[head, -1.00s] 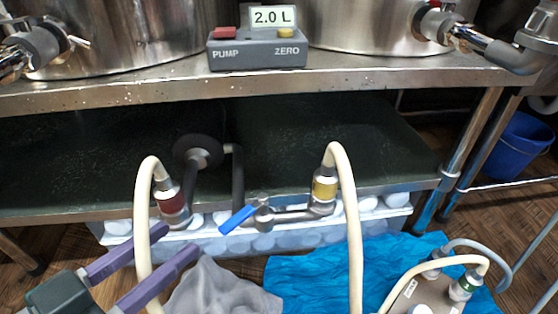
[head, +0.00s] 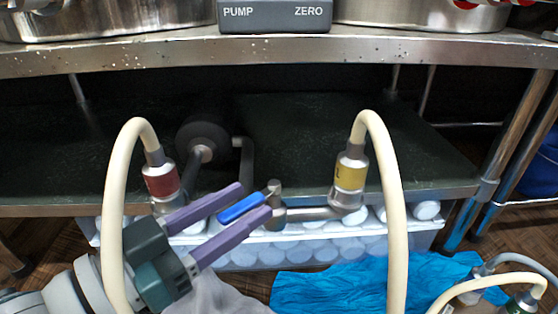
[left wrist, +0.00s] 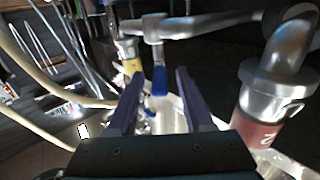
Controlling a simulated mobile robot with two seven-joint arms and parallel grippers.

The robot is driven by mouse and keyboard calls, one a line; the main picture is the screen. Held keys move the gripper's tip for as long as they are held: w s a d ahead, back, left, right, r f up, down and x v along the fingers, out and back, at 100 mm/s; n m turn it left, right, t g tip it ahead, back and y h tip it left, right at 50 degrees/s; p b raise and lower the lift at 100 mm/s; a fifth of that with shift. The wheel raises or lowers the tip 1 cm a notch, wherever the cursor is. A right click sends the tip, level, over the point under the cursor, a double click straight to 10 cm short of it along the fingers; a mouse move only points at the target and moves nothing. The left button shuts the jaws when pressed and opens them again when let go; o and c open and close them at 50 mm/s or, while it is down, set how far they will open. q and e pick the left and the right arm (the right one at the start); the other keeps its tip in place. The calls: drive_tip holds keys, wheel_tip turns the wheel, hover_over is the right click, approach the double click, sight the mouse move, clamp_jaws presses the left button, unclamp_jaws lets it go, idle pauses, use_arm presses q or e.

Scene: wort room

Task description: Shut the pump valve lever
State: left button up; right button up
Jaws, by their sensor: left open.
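The pump valve lever has a blue handle (head: 240,208) on a metal valve joined to the pipe beside the yellow-banded fitting (head: 350,175). My left gripper (head: 254,201) is open, with its two purple fingers on either side of the blue handle. The left wrist view shows the blue handle (left wrist: 160,80) between the fingertips (left wrist: 156,85), with gaps visible at both sides. I cannot tell whether either finger touches it. The handle points down and left in the head view. My right gripper is not in view.
A red-banded fitting (head: 161,178) stands just left of the fingers. A cream hose (head: 118,205) loops down across my left arm, and another cream hose (head: 390,210) hangs at right. The PUMP/ZERO box (head: 275,16) is on the bench above. A blue cloth (head: 335,290) lies below.

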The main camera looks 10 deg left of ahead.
use_arm(q)
drive_tip(key=shift+d, duration=0.1)
clamp_jaws()
idle(0.4)
idle(1.0)
